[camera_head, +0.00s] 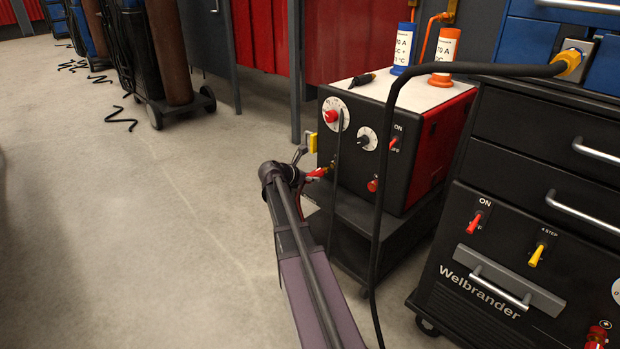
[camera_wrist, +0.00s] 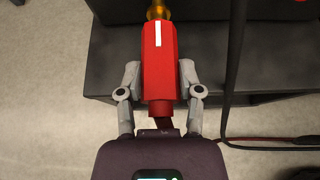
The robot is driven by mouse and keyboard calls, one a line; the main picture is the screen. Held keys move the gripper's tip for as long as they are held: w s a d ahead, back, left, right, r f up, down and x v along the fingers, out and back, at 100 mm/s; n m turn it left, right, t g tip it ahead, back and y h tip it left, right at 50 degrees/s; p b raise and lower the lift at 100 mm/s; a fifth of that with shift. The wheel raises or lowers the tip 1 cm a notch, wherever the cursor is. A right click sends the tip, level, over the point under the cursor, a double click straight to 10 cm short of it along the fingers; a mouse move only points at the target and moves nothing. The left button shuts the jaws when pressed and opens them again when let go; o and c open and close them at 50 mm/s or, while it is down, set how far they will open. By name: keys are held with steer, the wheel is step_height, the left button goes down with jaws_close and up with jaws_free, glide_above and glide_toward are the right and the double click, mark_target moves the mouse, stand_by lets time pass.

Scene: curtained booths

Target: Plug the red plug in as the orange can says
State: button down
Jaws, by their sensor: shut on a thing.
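The red plug (camera_head: 318,172) is held by my gripper (camera_head: 298,167), level with the lower front of the black and red welder (camera_head: 435,140). In the wrist view the red plug (camera_wrist: 158,62) has a white stripe and a brass tip pointing up the picture. My gripper (camera_wrist: 159,85) is shut on it with a finger on each side. I cannot tell whether the tip touches a socket. A red socket (camera_head: 373,185) is on the welder's front. The orange can (camera_head: 446,52) stands on the welder; its label partly reads "70 A", "DC".
A blue-based can (camera_head: 403,45) stands beside it. The welder's front has a red knob (camera_head: 331,116), a dial (camera_head: 365,139) and an ON switch (camera_head: 394,142). A black cable (camera_head: 381,190) hangs before it. A Welbrander cabinet (camera_head: 520,230) is right.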

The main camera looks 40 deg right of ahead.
mark_target(312, 173)
steer(key=shift+w+d, duration=0.15)
steer(key=shift+d, duration=1.4)
steer(key=shift+c, duration=0.8)
jaws_free()
steer(key=shift+a, duration=0.1)
steer(key=a, duration=0.9)
steer(key=shift+s, duration=0.4)
stand_by(0.4)
